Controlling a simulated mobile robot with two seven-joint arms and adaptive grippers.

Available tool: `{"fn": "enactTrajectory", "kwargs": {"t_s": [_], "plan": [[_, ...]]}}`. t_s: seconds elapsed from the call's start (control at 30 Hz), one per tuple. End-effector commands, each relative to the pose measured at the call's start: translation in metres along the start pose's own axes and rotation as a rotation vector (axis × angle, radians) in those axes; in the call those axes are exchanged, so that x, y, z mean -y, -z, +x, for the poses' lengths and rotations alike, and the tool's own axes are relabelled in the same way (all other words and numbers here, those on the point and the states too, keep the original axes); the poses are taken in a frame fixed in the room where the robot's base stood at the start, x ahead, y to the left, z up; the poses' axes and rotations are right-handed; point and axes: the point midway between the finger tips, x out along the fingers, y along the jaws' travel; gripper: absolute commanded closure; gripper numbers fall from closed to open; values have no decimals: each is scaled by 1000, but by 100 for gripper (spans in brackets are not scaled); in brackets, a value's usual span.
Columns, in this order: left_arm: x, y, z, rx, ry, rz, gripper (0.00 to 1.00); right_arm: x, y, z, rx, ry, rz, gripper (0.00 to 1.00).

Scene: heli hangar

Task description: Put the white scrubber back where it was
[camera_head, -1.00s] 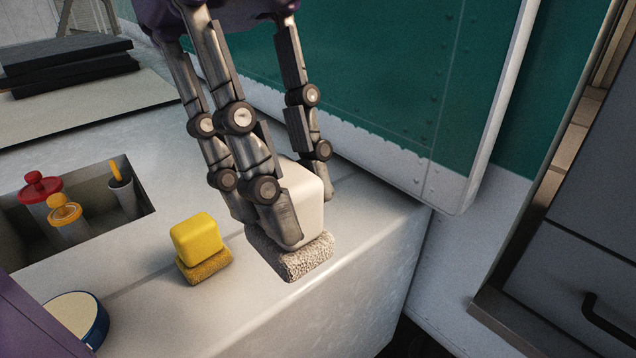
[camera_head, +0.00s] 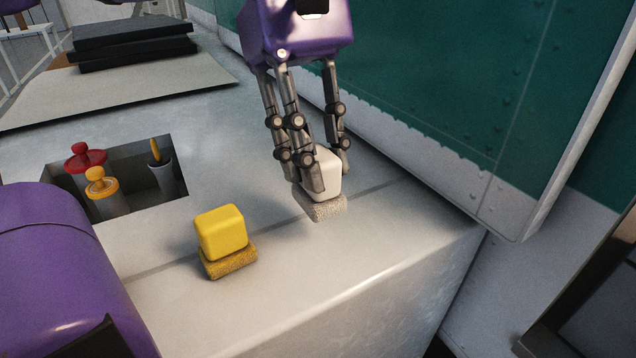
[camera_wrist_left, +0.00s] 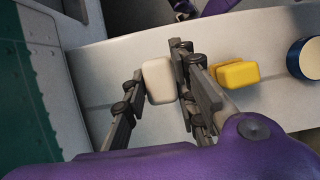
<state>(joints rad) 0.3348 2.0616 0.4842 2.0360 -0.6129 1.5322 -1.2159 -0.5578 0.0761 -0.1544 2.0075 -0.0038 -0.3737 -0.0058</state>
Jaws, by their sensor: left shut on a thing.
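The white scrubber (camera_head: 326,174) has a white block handle on a rough grey-beige pad. My left gripper (camera_head: 330,181) is shut on its handle from above, with fingers on both sides. The scrubber is upright at or just above the pale counter (camera_head: 300,270); I cannot tell if the pad touches. In the left wrist view the white handle (camera_wrist_left: 158,80) sits between the fingers (camera_wrist_left: 160,72), and its pad is hidden. A yellow scrubber (camera_head: 221,232) stands on the counter, left of and nearer than the white one. My right gripper is not in view.
A recessed bin (camera_head: 122,205) at the left holds red-topped, orange-topped and dark containers. A green panel (camera_head: 440,80) rises close behind the gripper. Black slabs (camera_head: 135,40) lie at the back left. A blue-rimmed round tub (camera_wrist_left: 306,58) shows in the wrist view.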

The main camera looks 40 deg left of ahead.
Motion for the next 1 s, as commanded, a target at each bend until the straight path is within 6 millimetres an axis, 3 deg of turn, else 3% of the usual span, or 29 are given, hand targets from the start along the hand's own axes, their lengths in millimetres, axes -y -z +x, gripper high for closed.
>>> {"fn": "enactTrajectory", "kwargs": {"t_s": [0.27, 0.4, 0.83, 0.87, 1.0], "plan": [[-7, 24, 14, 2, 1, -3, 100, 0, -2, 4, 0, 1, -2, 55], [-7, 34, 36, 1, 1, 0, 100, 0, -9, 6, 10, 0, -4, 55], [-7, 37, 44, 0, -2, 2, 100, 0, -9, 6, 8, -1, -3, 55], [-7, 36, 43, -1, -2, 2, 70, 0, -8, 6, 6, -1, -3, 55], [-7, 36, 43, -1, -2, 1, 55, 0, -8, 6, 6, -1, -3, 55]]}}
